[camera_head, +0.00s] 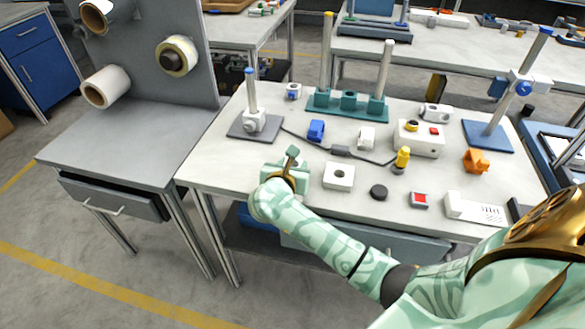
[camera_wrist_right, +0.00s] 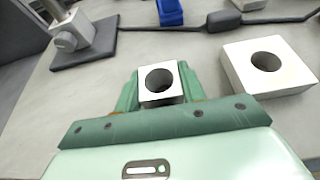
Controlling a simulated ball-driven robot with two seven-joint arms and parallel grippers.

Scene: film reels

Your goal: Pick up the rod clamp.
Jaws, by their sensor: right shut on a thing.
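My right gripper (camera_head: 287,170) is over the front left of the light table in the head view. In the right wrist view its green fingers (camera_wrist_right: 160,88) are shut on a small pale block with a round hole, which I take as the rod clamp (camera_wrist_right: 162,98). The hole faces the wrist camera. The block's sides are hidden by the fingers, and in the head view the gripper mostly covers it. I cannot tell whether it touches the table. My left gripper is not in view.
A white block with a hole (camera_head: 339,176) lies just right of the gripper. Behind are a rod stand on a grey base (camera_head: 241,128), a blue clamp (camera_head: 316,131) and a dark cable. A teal stand (camera_head: 348,101) is farther back. A black puck (camera_head: 379,192) lies to the right.

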